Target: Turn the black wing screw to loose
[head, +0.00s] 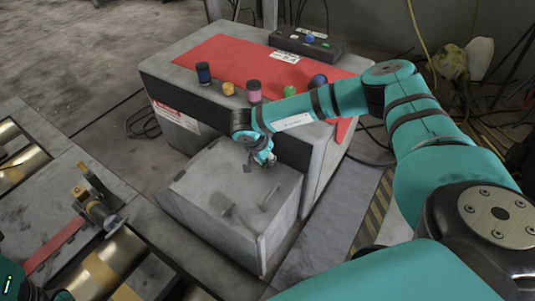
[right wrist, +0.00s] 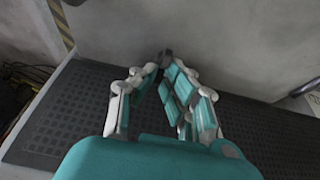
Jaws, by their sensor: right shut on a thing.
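The black wing screw shows as a small dark piece at the fingertips of my right gripper (head: 258,158), above the back of the low grey box (head: 230,240). In the right wrist view the dark piece (right wrist: 166,55) is between the fingertips, mostly hidden by them. My right gripper, which also shows in the right wrist view (right wrist: 163,70), is shut on it. The screw's wings and how far it is turned cannot be made out.
Metal rollers (head: 110,265) lie at left. Cables hang at right.

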